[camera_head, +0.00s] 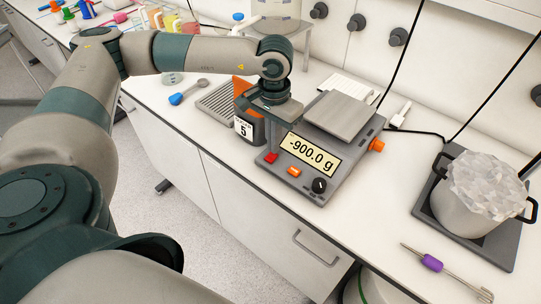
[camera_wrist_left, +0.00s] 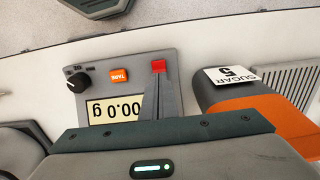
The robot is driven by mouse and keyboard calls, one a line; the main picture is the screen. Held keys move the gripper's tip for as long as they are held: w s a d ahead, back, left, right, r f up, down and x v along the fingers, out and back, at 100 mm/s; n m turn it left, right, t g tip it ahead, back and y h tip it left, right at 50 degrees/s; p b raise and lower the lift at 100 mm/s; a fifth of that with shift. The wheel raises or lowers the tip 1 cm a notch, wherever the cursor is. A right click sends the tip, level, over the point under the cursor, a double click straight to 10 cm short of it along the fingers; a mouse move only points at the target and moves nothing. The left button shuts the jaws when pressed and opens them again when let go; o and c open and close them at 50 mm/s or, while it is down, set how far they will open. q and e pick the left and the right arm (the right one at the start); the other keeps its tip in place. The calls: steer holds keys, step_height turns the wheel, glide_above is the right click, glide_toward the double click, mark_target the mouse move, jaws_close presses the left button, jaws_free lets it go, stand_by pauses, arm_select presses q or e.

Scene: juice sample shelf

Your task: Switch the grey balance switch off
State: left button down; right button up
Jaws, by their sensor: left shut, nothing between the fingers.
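The grey balance (camera_head: 333,163) stands on the bench, with an empty flat pan (camera_head: 340,115) on top. Its lit display (camera_head: 310,155) reads -900.0 g. A red switch (camera_head: 271,157) is at the left end of its front, left of an orange tare button (camera_head: 294,171) and a black knob (camera_head: 319,185). My left gripper (camera_head: 276,137) is shut and empty, pointing down right at the red switch. In the left wrist view the fingertips (camera_wrist_left: 157,80) lie just beside the red switch (camera_wrist_left: 158,66); I cannot tell whether they touch. My right gripper is not in view.
A dark container labelled sugar 5 (camera_head: 246,137) stands close left of the balance. A foil-covered pot (camera_head: 470,208) and a purple-handled tool (camera_head: 433,263) are at right.

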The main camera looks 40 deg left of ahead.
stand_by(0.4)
arm_select(q)
steer(key=shift+f+b, duration=0.8)
stand_by(0.5)
steer(key=shift+r, duration=0.15)
step_height(320, 180, up, 7)
steer(key=p, duration=0.2)
stand_by(0.8)
stand_by(0.6)
